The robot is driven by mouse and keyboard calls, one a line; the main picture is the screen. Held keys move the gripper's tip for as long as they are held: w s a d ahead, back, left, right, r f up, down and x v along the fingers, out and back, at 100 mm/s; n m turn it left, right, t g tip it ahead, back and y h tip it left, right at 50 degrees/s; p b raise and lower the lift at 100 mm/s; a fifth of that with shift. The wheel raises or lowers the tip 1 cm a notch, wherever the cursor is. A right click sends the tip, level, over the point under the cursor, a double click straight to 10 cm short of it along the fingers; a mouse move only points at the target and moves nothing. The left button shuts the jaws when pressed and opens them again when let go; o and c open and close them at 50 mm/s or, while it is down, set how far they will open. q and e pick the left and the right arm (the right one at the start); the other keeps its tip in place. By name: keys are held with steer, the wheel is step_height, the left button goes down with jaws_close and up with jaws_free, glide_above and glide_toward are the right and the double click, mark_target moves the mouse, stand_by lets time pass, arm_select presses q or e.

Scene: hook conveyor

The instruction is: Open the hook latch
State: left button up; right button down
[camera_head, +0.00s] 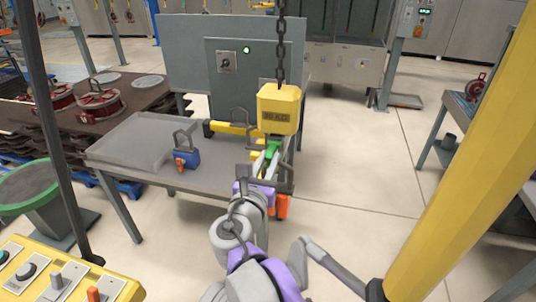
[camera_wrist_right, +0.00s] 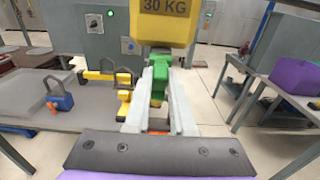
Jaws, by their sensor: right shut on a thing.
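A yellow hoist block (camera_head: 279,108) marked 30 KG hangs on a dark chain above the table's right edge. Its lower part also shows in the wrist view (camera_wrist_right: 166,22). A green piece (camera_wrist_right: 159,78), apparently the hook latch, sits just under the block. My right gripper (camera_wrist_right: 158,96) is under the block with its two pale fingers on either side of the green piece, shut on it. In the head view my right gripper (camera_head: 268,160) reaches up from below. The fingers partly hide the green piece, and the hook itself is hard to make out. My left gripper is out of view.
A grey table (camera_head: 215,180) holds a blue handled weight (camera_head: 187,158) and a yellow piece (camera_head: 232,129). A grey control box (camera_head: 235,75) stands behind. A yellow column (camera_head: 455,165) rises at right. A control panel (camera_head: 50,278) is at lower left. Open floor lies right of the block.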

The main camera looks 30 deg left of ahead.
mark_target(269, 153)
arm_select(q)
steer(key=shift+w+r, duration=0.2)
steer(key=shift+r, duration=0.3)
arm_select(e)
steer(key=shift+r+g, duration=0.35)
steer(key=shift+g, duration=0.05)
arm_select(q)
steer(key=shift+p, duration=0.3)
arm_select(e)
steer(key=shift+w+r+g+p, duration=0.2)
steer(key=shift+r+g+p, duration=0.3)
steer(key=shift+r+p, duration=0.15)
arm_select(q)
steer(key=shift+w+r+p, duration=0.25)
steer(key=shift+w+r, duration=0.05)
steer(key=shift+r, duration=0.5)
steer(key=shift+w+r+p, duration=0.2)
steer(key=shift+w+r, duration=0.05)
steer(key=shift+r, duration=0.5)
arm_select(e)
steer(key=shift+w+r+g+h, duration=0.2)
steer(key=shift+r+g+h, duration=0.25)
steer(key=shift+g, duration=0.25)
